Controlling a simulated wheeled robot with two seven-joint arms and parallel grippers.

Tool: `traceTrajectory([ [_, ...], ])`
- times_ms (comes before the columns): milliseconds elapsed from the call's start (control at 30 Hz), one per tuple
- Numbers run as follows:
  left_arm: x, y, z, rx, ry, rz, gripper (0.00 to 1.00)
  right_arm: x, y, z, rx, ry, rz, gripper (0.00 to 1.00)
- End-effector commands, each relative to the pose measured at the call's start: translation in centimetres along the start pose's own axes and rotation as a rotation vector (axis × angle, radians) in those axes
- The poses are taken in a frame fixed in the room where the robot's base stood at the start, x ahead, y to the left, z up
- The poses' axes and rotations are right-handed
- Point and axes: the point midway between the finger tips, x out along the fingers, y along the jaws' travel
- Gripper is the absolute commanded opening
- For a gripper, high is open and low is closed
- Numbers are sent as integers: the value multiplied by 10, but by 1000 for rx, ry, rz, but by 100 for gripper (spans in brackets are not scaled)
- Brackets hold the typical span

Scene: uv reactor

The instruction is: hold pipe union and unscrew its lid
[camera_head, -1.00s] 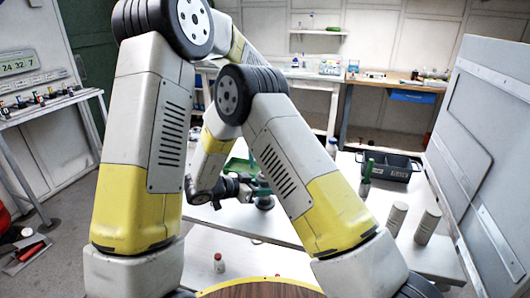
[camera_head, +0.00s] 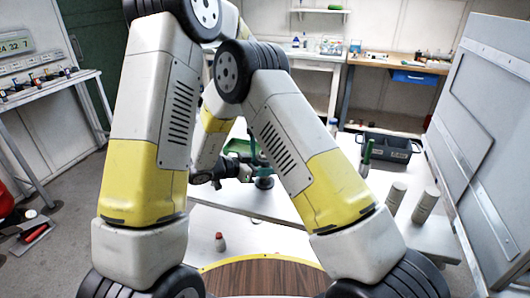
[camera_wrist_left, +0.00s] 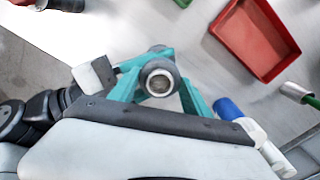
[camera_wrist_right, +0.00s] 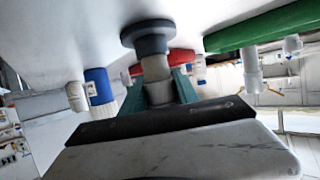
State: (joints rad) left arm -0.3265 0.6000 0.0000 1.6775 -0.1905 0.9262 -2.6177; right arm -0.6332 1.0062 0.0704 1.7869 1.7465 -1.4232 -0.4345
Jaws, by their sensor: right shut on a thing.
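In the left wrist view the union's round hollow end (camera_wrist_left: 160,78) faces the camera. My left gripper (camera_wrist_left: 160,88) has its teal fingers spread on either side of that end; whether they touch it is unclear. No separate lid can be made out. In the head view the dark base (camera_head: 264,183) shows on the table, partly behind my arms.
A red tray (camera_wrist_left: 255,38) and a blue-capped white part (camera_wrist_left: 240,115) lie near the union. In the head view, a dark bin (camera_head: 388,141) and two pale cylinders (camera_head: 396,198) stand to the right. A small bottle (camera_head: 220,243) stands in front. A tall grey panel closes the right side.

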Motion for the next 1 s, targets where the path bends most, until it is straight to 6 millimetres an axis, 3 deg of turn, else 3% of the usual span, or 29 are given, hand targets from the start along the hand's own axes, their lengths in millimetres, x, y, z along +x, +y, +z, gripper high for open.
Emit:
traceTrajectory([
  [33,0,0,0,0,0,0,67,0,0,0,1,1,0,0],
  [100,0,0,0,0,0,0,77,0,0,0,1,1,0,0],
  [367,-3,0,0,-1,-1,-1,77,0,0,0,1,1,0,0],
  [733,-44,0,0,-1,-1,-1,77,0,0,0,1,1,0,0],
  [800,-46,0,0,-1,-1,-1,65,0,0,0,1,1,0,0],
  [1000,-74,0,1,-1,-3,-4,64,0,0,0,1,1,0,0],
])
